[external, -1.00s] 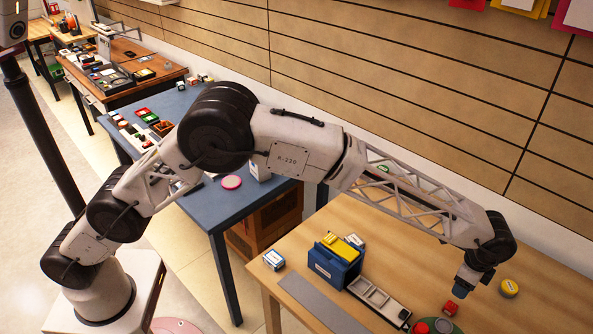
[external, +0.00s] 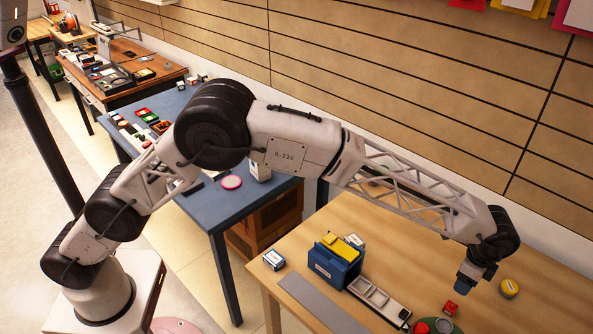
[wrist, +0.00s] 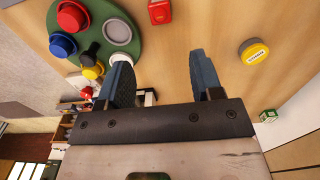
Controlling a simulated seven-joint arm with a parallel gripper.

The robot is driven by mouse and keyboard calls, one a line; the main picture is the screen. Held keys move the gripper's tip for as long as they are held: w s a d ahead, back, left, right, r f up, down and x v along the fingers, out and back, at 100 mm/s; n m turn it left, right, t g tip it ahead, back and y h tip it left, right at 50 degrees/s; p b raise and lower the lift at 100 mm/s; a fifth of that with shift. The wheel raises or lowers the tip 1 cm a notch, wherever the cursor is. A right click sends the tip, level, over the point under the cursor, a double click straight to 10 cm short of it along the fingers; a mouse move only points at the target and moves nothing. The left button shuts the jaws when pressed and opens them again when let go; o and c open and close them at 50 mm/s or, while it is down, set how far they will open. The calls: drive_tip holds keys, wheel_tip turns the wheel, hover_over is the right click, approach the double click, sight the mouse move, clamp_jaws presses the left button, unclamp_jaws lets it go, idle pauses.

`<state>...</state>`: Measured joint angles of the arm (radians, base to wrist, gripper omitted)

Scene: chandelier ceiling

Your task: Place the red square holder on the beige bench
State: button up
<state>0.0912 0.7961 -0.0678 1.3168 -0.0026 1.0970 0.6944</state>
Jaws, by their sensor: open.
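A small red square piece (external: 450,308), which looks like the red square holder, sits on the beige wooden bench (external: 530,312) beside a round green board. It also shows at the top edge of the wrist view (wrist: 160,10), partly cut off. My gripper (external: 466,284) is above the bench near the red piece. In the wrist view my gripper (wrist: 162,72) has its two blue fingers spread, with only bare wood and part of a dark and white thing between them.
The green board (wrist: 122,42) carries red, blue, yellow, black and white round pieces. A yellow round tin (external: 509,288) stands to the right. A blue box with yellow items (external: 333,268) and a grey compartment tray (external: 378,301) stand left. A blue table (external: 200,210) stands behind.

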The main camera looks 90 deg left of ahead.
drive_tip(key=s+a+r+n+t, duration=0.1)
drive_tip(key=s+a+r+n, duration=0.1)
drive_tip(key=s+r, duration=0.95)
drive_tip(key=s+a+r+n, duration=0.1)
drive_tip(key=s+a+r, duration=0.2)
drive_tip(key=s+r, duration=0.85)
drive_tip(key=s+a+r+n, duration=0.2)
drive_tip(key=s, duration=2.2)
drive_tip(key=s+a+f+n, duration=0.1)
drive_tip(key=s+f+n, duration=0.1)
drive_tip(key=s, duration=1.3)
drive_tip(key=s+a+f+n+t, duration=0.1)
drive_tip(key=s+f, duration=0.4)
drive_tip(key=s, duration=1.1)
drive_tip(key=shift+a+n+t, duration=0.25)
drive_tip(key=shift+n+t, duration=0.05)
drive_tip(key=shift+n, duration=0.1)
